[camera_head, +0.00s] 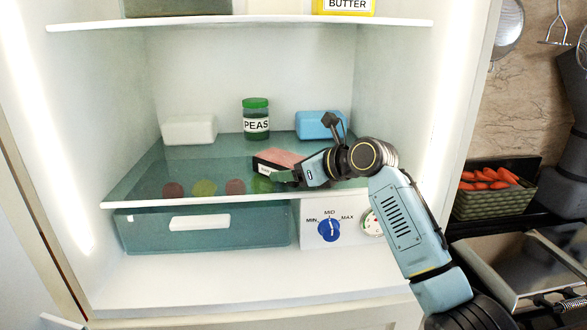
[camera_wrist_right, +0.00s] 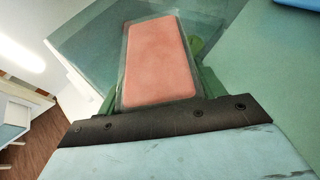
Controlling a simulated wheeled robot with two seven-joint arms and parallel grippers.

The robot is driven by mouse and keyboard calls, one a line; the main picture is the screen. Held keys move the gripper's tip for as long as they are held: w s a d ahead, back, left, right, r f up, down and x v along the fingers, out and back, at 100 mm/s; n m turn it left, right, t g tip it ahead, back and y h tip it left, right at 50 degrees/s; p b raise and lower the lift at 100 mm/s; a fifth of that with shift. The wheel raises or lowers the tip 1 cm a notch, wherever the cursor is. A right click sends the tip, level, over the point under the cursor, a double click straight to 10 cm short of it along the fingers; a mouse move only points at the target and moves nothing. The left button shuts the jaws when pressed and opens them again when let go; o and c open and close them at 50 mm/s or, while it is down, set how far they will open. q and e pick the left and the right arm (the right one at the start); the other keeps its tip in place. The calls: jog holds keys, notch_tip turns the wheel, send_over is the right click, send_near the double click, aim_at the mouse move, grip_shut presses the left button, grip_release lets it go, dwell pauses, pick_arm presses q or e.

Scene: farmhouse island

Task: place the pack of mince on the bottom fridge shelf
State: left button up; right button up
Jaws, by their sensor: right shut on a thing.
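The pack of mince (camera_head: 279,157), a flat pack with a pink top and dark sides, is at the bottom glass fridge shelf (camera_head: 140,180), near its front right. It also fills the middle of the right wrist view (camera_wrist_right: 160,62). My right gripper (camera_head: 286,175) reaches in from the right and is shut on the pack's near end. Green fingers show on both sides of the pack in the wrist view. I cannot tell whether the pack touches the glass or hangs just above it. My left gripper is not in view.
A jar of peas (camera_head: 256,119) stands at the shelf's back, between a white box (camera_head: 189,130) and a blue box (camera_head: 316,124). Below are a drawer (camera_head: 200,236) holding round items and a dial (camera_head: 329,230). The upper shelf (camera_head: 240,21) carries butter. The shelf's front left is clear.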

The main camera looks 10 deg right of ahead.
jog(key=o, duration=1.3)
jog(key=shift+f, duration=0.1)
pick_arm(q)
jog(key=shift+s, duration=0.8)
pick_arm(e)
jog(key=shift+o, duration=0.2)
jog(key=shift+s+d+r, duration=0.15)
jog(key=shift+s+r, duration=0.05)
jog(key=b+v, duration=0.1)
jog(key=v, duration=0.6)
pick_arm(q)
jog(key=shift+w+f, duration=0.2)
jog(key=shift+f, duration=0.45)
